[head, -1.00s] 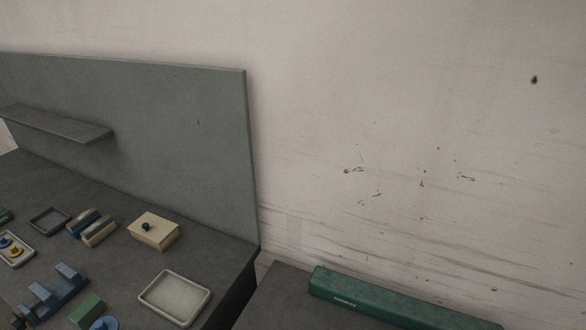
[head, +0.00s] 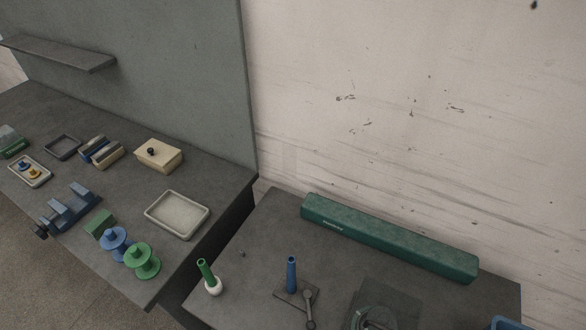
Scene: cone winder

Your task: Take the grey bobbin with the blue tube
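I cannot make out a grey bobbin with a blue tube for certain. A blue tube (head: 291,272) stands upright on a small dark plate on the right-hand table, and I see no grey winding on it. Left of it, a green tube (head: 205,270) rises from a rounded white bobbin (head: 213,287). Neither of my grippers is in view.
A long green machine body (head: 390,238) lies along the back of the right-hand table (head: 262,225). A dark lever (head: 309,307) stands by the blue tube. The left bench holds an empty tray (head: 177,214), a blue spool (head: 115,241) and a green spool (head: 142,261).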

